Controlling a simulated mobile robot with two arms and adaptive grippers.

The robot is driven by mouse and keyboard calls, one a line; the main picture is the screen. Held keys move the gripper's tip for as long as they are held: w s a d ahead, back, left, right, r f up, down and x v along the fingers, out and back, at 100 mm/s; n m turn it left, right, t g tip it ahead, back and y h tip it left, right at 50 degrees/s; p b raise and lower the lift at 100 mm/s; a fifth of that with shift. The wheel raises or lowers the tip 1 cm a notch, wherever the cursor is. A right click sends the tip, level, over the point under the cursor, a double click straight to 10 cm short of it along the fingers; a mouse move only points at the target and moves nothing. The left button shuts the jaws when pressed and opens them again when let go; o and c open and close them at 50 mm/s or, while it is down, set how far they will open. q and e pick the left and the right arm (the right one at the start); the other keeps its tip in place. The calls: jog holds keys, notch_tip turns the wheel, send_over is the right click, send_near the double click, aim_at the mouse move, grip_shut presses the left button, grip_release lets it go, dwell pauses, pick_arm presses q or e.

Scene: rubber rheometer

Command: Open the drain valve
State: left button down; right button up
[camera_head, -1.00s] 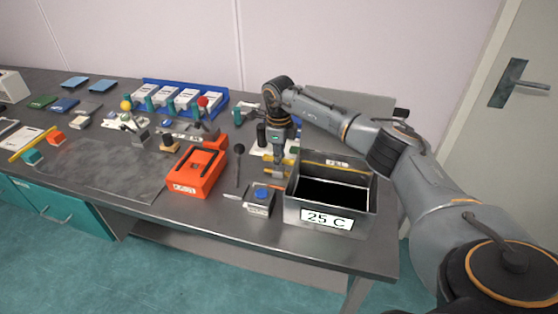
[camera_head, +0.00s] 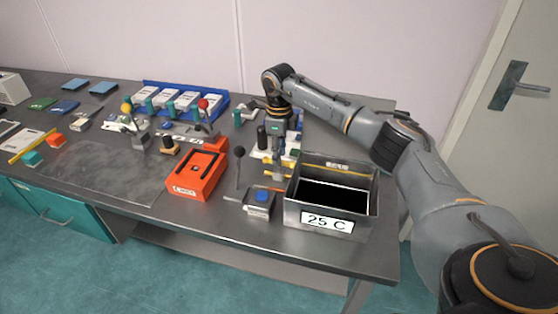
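A metal bath (camera_head: 330,217) labelled "25 C" stands at the right front of the bench. A small grey block with a blue top (camera_head: 262,196) is just left of it. A lever with a black knob (camera_head: 239,152) stands upright beside that block. I cannot tell for sure which part is the drain valve. Yellow pieces (camera_head: 288,163) show by the bath's back left corner. My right gripper (camera_head: 278,174) points down just left of the bath, behind the blue-topped block. Its fingers are small and partly lost against the parts there, so their opening is unclear. My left gripper is out of view.
An orange box (camera_head: 196,176) stands left of the lever. Levers with a red knob (camera_head: 203,103) and a yellow knob (camera_head: 126,107) stand further back. A blue rack (camera_head: 222,97) is at the rear. The bench's dark left-front mat (camera_head: 100,172) is clear.

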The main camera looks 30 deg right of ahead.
notch_tip(320, 180, up, 8)
jog(key=shift+r, duration=0.15)
jog(key=shift+s, duration=0.1)
dwell(0.5)
